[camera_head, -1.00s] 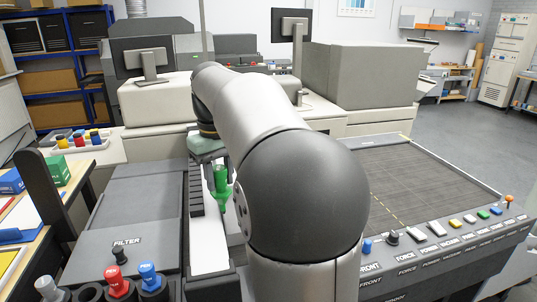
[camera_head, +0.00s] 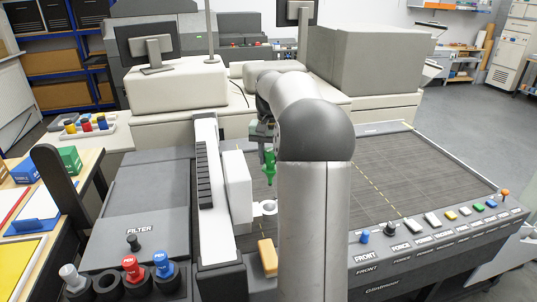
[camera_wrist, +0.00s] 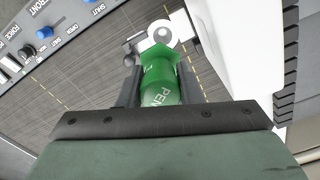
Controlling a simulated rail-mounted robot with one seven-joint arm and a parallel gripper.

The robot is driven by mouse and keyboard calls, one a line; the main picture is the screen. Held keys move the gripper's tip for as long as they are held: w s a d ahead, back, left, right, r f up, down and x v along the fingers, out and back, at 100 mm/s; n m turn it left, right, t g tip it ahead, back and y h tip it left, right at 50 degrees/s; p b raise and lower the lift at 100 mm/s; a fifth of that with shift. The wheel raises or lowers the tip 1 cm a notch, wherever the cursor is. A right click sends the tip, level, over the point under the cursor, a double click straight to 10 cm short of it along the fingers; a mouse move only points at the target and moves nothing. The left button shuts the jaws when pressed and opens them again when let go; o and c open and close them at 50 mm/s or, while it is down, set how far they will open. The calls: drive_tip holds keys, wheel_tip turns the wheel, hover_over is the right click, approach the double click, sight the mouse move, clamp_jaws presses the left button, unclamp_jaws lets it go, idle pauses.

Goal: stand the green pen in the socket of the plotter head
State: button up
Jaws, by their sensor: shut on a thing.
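The green pen (camera_head: 269,165) hangs roughly upright in my gripper (camera_head: 266,148), above the dark plotter bed. In the wrist view the fingers of my gripper (camera_wrist: 160,78) are shut on both sides of the green pen (camera_wrist: 160,92). The plotter head (camera_head: 238,185) is a white block on the white gantry beam. Its ring-shaped socket (camera_head: 265,208) sticks out to the right, with the pen apart from it, higher up and farther back in the head view. The ring also shows beyond the pen in the wrist view (camera_wrist: 160,33).
The gantry beam (camera_head: 208,185) runs along the left side. A front-left rack holds grey, red (camera_head: 131,268) and blue (camera_head: 162,266) pens, with an open hole. The bed (camera_head: 385,190) is clear to the right.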

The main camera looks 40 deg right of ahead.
drive_tip(key=shift+w+d+f+m, duration=0.3)
drive_tip(key=shift+w+d+f, duration=0.1)
drive_tip(key=shift+w+f, duration=0.3)
drive_tip(key=shift+f, duration=0.2)
drive_tip(key=shift+f+b, duration=1.7)
drive_tip(key=shift+f, duration=1.1)
drive_tip(key=shift+f, duration=0.2)
drive_tip(key=shift+f+b, duration=0.9)
drive_tip(key=shift+f, duration=0.35)
drive_tip(key=shift+f, duration=0.2)
drive_tip(key=shift+f+b, duration=0.4)
drive_tip(key=shift+f, duration=0.15)
drive_tip(key=shift+f, duration=0.2)
drive_tip(key=shift+f+b, duration=1.1)
drive_tip(key=shift+f, duration=0.6)
